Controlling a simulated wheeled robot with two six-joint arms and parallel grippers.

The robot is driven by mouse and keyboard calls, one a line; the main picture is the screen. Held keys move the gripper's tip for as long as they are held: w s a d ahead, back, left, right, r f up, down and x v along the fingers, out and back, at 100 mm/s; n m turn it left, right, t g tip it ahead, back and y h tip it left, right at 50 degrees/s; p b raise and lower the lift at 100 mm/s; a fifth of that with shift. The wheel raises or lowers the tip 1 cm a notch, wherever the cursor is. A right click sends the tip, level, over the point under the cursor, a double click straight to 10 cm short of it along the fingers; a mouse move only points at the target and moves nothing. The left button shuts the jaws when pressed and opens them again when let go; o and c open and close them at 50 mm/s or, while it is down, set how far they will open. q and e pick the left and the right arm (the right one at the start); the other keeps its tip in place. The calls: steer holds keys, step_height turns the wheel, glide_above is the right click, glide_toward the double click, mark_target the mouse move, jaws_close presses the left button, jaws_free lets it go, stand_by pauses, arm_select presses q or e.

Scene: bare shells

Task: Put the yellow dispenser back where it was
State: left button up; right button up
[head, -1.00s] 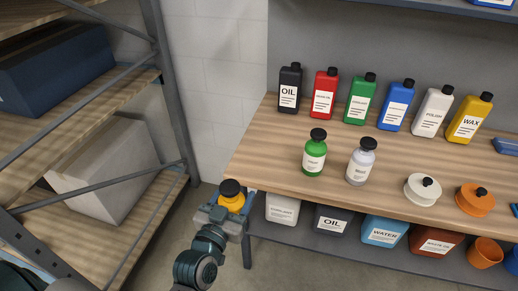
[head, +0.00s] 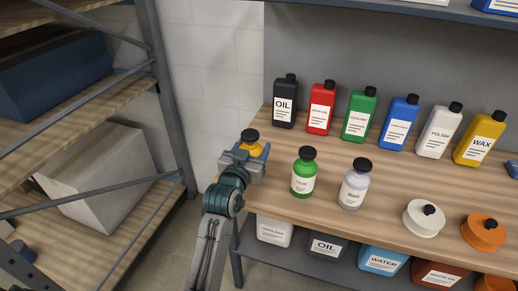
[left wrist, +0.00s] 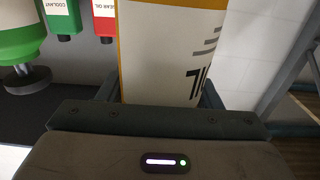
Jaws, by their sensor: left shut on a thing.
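The yellow dispenser (head: 252,147), with a black cap, is in my left gripper (head: 247,154) at the left end of the wooden workbench (head: 400,181). The gripper is shut around its body, and the dispenser looks upright. I cannot tell whether its base touches the bench; the gripper hides it. In the left wrist view, its white label with yellow edging (left wrist: 172,48) fills the space between the fingers. A green dispenser (head: 304,174) and a white dispenser (head: 354,186) stand to its right, apart from it. My right gripper is not in view.
Several bottles stand in a back row, from the black oil bottle (head: 285,103) to the yellow wax bottle (head: 480,140). A white round container (head: 421,221) and an orange one (head: 482,234) sit at the front right. A shelving rack (head: 165,90) stands left.

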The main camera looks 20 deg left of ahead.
arm_select(q)
steer(key=w+f, duration=0.1)
steer(key=f, duration=0.1)
steer(key=w+f+p, duration=0.1)
steer(key=w, duration=0.1)
steer(key=shift+d+f+p, duration=0.3)
steer(key=shift+d+f, duration=0.05)
steer(key=shift+w+f, duration=0.1)
steer(key=shift+f, duration=0.05)
steer(key=o, duration=1.4)
steer(key=s+b, duration=0.2)
steer(key=s, duration=0.9)
steer(key=shift+a+b, duration=0.15)
steer(key=shift+b, duration=0.25)
steer(key=shift+s, duration=0.6)
